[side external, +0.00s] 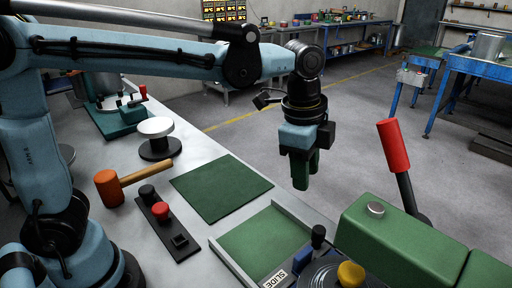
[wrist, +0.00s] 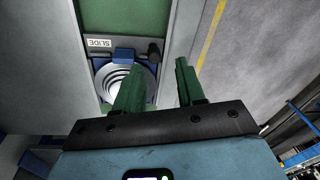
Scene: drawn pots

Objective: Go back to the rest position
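My gripper (side external: 306,172) hangs over the front edge of the grey workbench (side external: 205,158), pointing down, in the side view. In the wrist view its two green fingers (wrist: 158,66) stand apart with nothing between them. It is open and empty, and clear of everything on the bench. Below it in the wrist view are the tray marked SLIDE (wrist: 101,43) and a round ringed metal part (wrist: 122,80), partly hidden by a finger.
A green mat (side external: 221,187), an orange mallet (side external: 108,187), a black strip with a red knob (side external: 161,211) and a white-topped round stand (side external: 155,127) lie on the bench. A green machine arm with a red handle (side external: 393,147) rises at right. Open floor (side external: 240,145) lies beyond.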

